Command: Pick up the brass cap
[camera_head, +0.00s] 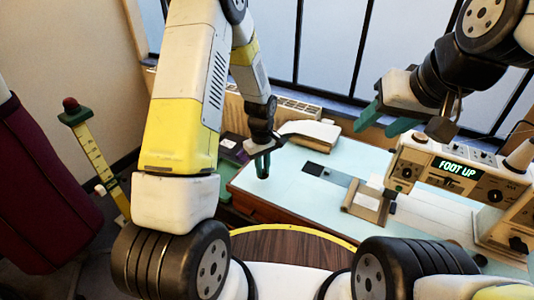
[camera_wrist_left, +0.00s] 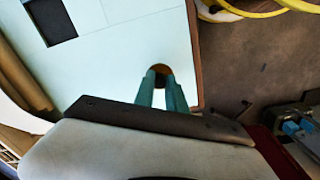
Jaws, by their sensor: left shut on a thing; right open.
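My left gripper (camera_head: 263,172) points down over the left end of the pale blue table top (camera_head: 290,205). In the left wrist view, its two green fingers (camera_wrist_left: 161,92) are shut on a small round brown piece, which looks like the brass cap (camera_wrist_left: 161,69), close to the table's edge. The fingers hide part of the cap, and I cannot tell whether it touches the table. In the head view I cannot make the cap out. My right gripper (camera_head: 384,121) is open and empty, in the air above the far side of the table.
A sewing machine (camera_head: 430,170) with a lit "FOOT UP" display stands at the right. A black square (camera_head: 313,169) and a beige block (camera_head: 367,203) are mid-table. A white, iron-like thing (camera_head: 312,131) is at the back. A yellow measuring post (camera_head: 98,158) and maroon dress form (camera_head: 45,195) stand left.

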